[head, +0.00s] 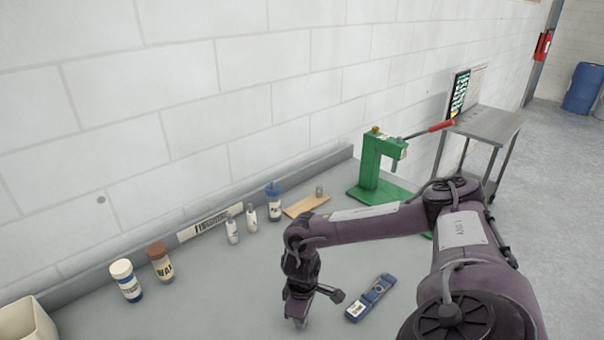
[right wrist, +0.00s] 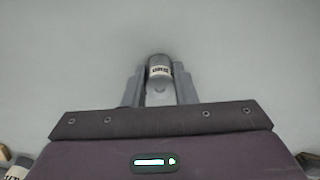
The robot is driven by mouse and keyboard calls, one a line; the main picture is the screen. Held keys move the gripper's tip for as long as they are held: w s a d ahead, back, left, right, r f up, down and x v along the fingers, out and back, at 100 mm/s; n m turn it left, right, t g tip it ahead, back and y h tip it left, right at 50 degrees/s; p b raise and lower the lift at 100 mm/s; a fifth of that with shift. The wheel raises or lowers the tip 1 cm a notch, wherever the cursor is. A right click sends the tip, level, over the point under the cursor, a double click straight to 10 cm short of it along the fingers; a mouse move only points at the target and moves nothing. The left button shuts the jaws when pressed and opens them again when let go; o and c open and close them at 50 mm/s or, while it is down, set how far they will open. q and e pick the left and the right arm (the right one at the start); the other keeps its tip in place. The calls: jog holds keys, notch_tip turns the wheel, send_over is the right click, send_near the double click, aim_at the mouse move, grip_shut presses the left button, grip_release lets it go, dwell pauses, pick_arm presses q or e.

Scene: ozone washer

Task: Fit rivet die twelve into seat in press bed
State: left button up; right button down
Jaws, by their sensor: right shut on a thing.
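The green press (head: 370,165) with a red-handled lever (head: 430,130) stands at the back right of the bench. The seat in its bed cannot be made out, and my right arm hides part of its base. My right gripper (head: 317,294) is low over the bench, left of the blue tool. In the right wrist view, the gripper (right wrist: 159,88) is shut on a small grey metal cylinder, the rivet die (right wrist: 159,70), with a pale label too small to read. A similar small metal piece (head: 319,192) stands on a wooden board (head: 303,206). My left gripper is not in view.
A blue tool with a white label (head: 371,298) lies near the right gripper. Several bottles, including a brown-capped one (head: 160,262) and a blue-capped one (head: 274,201), stand along the back. A cream bin (head: 25,322) is front left. The bench middle (head: 225,280) is clear.

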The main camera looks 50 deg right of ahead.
jog(key=c, duration=1.2)
grip_release()
jog(key=shift+f, duration=0.15)
jog(key=shift+o, duration=0.2)
